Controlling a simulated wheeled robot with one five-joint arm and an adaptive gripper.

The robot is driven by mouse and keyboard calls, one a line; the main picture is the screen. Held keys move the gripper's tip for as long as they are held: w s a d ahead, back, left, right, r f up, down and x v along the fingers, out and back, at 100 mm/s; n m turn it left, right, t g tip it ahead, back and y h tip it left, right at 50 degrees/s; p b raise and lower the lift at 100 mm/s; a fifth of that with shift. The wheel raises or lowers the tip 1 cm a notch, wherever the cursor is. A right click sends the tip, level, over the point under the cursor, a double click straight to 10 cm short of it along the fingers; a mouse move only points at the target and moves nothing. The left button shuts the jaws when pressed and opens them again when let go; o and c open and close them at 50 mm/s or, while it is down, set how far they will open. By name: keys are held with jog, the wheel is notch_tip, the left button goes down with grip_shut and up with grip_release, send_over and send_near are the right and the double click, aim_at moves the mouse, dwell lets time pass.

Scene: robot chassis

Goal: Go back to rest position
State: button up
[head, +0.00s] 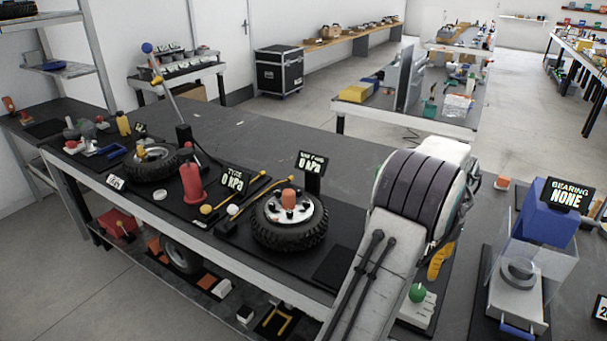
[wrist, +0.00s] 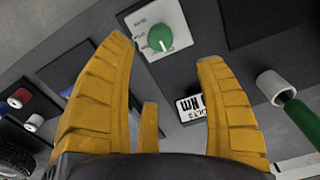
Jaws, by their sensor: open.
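My gripper (wrist: 165,95) shows in the wrist view with its yellow fingers spread wide and nothing between them. It hangs above the dark bench top. In the head view my arm reaches over the right part of the bench, and a yellow finger (head: 440,262) shows just beyond it; the rest of the gripper is hidden behind the arm. A white panel with a green knob (wrist: 160,38) lies past the fingertips in the wrist view, and a green knob (head: 417,292) also shows beside my arm in the head view.
A wheel (head: 290,222) with a pressure sign stands left of my arm. A red cylinder (head: 192,183) stands farther left. A clear-walled bearing station (head: 520,270) stands at right. In the wrist view a green-handled tool (wrist: 300,115) lies right of the fingers. The bench (head: 300,130) behind the wheels is bare.

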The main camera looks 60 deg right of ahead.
dwell(0.3)
jog(key=w+a+f+y, duration=0.1)
jog(key=a+f, duration=0.1)
jog(key=a, duration=0.3)
jog(key=a+f+y, duration=0.1)
jog(key=a+f, duration=0.2)
jog(key=a, duration=0.1)
jog(key=w+a+r+n+t, duration=0.1)
jog(key=w+a+r+n, duration=0.3)
jog(key=a, duration=0.8)
jog(key=w+a+r+n+t+h, duration=0.1)
jog(key=w+a+r+n, duration=0.3)
jog(key=w+a+n, duration=0.4)
jog(key=w+a+r+n+t+h, duration=0.1)
jog(key=w+a+r+n, duration=0.3)
jog(key=a, duration=1.2)
jog(key=shift+w+n+t, duration=0.3)
jog(key=shift+w+n, duration=1.3)
jog(key=shift+w, duration=0.15)
